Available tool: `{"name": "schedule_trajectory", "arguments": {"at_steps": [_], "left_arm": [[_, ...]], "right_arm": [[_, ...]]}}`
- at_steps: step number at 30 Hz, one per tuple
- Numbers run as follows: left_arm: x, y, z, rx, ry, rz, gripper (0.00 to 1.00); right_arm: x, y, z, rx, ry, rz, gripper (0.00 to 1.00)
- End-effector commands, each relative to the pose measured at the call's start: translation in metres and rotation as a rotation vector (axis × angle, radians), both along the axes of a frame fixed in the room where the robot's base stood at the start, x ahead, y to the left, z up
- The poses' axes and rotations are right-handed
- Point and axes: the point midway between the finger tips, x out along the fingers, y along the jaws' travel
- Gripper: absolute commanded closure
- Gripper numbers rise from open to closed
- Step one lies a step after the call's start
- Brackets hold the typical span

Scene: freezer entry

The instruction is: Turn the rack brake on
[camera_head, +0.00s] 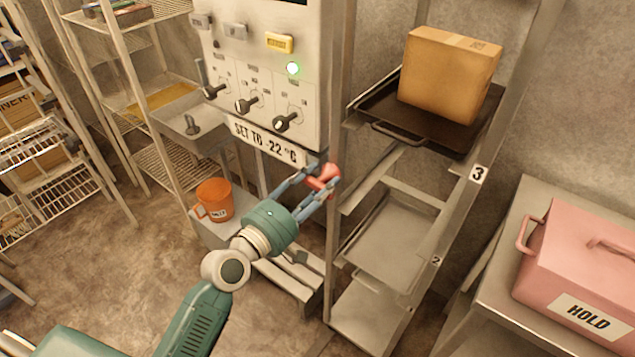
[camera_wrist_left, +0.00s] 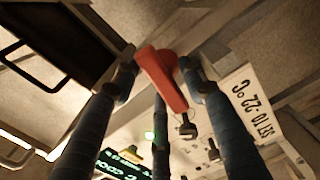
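The red brake lever (camera_head: 325,178) is at the near left post of the rack (camera_head: 338,230), just below the control panel's right corner. My left gripper (camera_head: 322,179) has its fingertips around the red lever. In the left wrist view the red lever (camera_wrist_left: 163,78) runs slantwise between the fingertips (camera_wrist_left: 157,72). It lies close to the fingers on both sides, but whether they press on it is unclear. My right gripper is not in view.
The control panel (camera_head: 228,92) with knobs and a green light stands left of the rack. A box (camera_head: 448,75) sits on the rack's dark tray (camera_head: 427,140). An orange bucket (camera_head: 214,199) stands below the panel. A pink chest (camera_head: 590,262) is at right.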

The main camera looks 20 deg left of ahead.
Motion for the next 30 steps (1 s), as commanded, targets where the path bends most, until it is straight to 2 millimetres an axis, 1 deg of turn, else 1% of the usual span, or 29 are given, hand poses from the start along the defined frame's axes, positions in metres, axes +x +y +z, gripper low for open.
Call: {"name": "schedule_trajectory", "arguments": {"at_steps": [1, 2, 3, 5, 6, 11, 17, 23, 30], "left_arm": [[-0.0002, 0.0001, 0.0000, 0.000, 0.000, 0.000, 0.72], [-0.0002, 0.0001, 0.0000, 0.000, 0.000, 0.000, 0.78], [-0.0002, 0.0001, 0.0000, 0.000, 0.000, 0.000, 0.86], [-0.0002, 0.0002, 0.0000, 0.000, 0.000, 0.000, 0.98], [-0.0003, 0.0001, -0.0001, 0.000, 0.000, 0.000, 1.00], [-0.0004, 0.0002, -0.0002, 0.005, -0.001, 0.000, 1.00], [-0.0005, -0.0003, -0.0005, 0.052, -0.018, -0.001, 1.00], [-0.0007, -0.0009, -0.0007, 0.169, -0.059, -0.002, 1.00], [-0.0012, -0.0021, -0.0010, 0.374, -0.133, -0.003, 1.00]], "right_arm": [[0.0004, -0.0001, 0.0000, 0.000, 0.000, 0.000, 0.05], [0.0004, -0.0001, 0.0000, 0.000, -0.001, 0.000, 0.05], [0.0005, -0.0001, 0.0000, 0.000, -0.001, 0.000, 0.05], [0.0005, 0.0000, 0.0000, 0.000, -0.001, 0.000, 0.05], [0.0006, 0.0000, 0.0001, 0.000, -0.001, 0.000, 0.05], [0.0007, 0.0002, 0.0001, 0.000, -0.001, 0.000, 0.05], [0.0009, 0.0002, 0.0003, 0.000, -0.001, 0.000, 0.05], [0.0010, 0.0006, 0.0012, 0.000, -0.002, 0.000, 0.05], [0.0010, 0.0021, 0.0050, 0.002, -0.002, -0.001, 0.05]]}}
